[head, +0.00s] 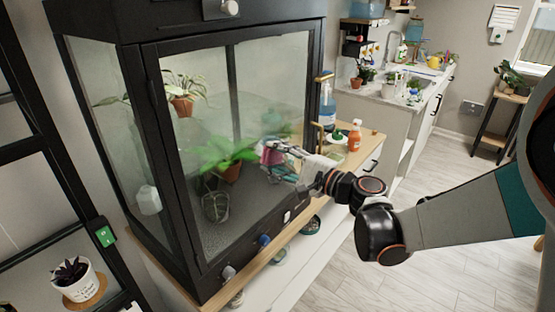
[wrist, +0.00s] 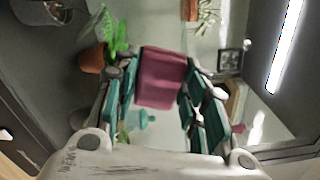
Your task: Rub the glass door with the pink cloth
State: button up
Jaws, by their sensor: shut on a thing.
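The pink cloth (head: 268,157) is held at the tip of my gripper (head: 276,148), in front of the cabinet's glass door (head: 270,80). In the wrist view the cloth (wrist: 163,78) is a flat dark pink piece between the teal-padded fingers of my gripper (wrist: 152,80). My gripper is shut on it. The door has a black frame and clear glass, with plants showing behind it. The cloth is at the right half of the door, about mid-height or lower. I cannot tell whether it touches the glass.
Inside the cabinet are a fern (head: 225,155) and a hanging potted plant (head: 183,95). To the right, a wooden top holds an orange bottle (head: 354,136) and a blue spray bottle (head: 327,105). A shelf with a white pot (head: 77,280) stands at left. The floor (head: 420,270) is clear.

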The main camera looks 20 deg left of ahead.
jog(key=w+d, duration=0.3)
jog(key=w, duration=0.4)
dwell(0.6)
jog(key=shift+w+d+f, duration=0.1)
jog(key=shift+b+v, duration=0.45)
jog(key=shift+v, duration=2.55)
jog(key=shift+d, duration=0.1)
jog(key=shift+v, duration=1.4)
